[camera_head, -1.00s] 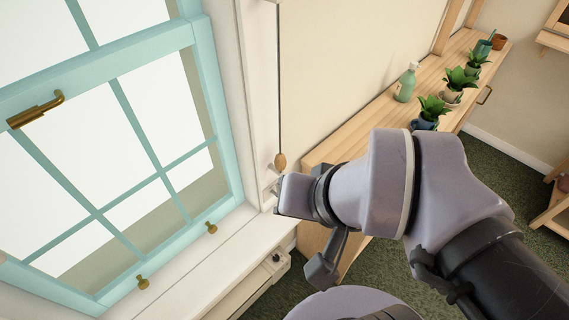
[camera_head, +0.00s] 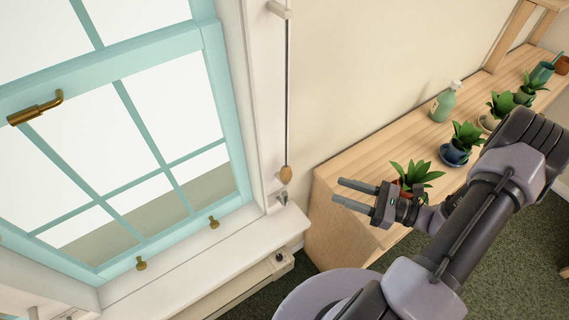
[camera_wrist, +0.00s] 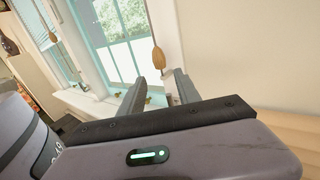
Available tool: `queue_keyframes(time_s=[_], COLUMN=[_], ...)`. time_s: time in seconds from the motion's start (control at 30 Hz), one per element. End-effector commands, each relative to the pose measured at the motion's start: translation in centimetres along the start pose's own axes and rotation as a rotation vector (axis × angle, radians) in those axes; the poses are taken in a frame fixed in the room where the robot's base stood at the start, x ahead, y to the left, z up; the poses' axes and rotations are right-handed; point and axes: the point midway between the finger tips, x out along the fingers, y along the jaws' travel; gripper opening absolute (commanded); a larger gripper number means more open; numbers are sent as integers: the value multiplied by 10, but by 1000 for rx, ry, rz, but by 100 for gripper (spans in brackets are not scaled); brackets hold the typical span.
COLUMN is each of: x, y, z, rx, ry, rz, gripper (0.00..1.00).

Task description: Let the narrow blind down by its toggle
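A wooden toggle (camera_head: 286,174) hangs at the end of a thin cord (camera_head: 289,95) beside the right side of the window frame. It also shows in the wrist view (camera_wrist: 158,60), beyond and between my fingertips. My gripper (camera_head: 337,191) is open and empty, to the right of the toggle, its fingers pointing left; they look apart from it. Both fingers show in the wrist view (camera_wrist: 161,78). A slatted blind (camera_wrist: 33,20) shows at the upper left there, with another wooden toggle (camera_wrist: 9,46) near it. I cannot tell which blind is the narrow one.
A small metal hook (camera_head: 282,197) is on the frame just below the toggle. The teal window (camera_head: 212,90) has a white sill (camera_head: 190,258) below. A wooden cabinet (camera_head: 335,165) stands right of it, bearing several potted plants and a green spray bottle (camera_head: 443,103).

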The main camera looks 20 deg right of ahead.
Motion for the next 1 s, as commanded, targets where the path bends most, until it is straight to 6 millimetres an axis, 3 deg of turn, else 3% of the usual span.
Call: queue_keyframes(time_s=[0.3, 0.5, 0.7, 1.0], x=[93, 139, 160, 164], y=[3, 4, 4, 3], z=[-3, -2, -1, 0], rx=[0, -1, -1, 0], ry=[3, 4, 4, 4], rz=[13, 13, 10, 8], gripper=[39, 39, 39, 39])
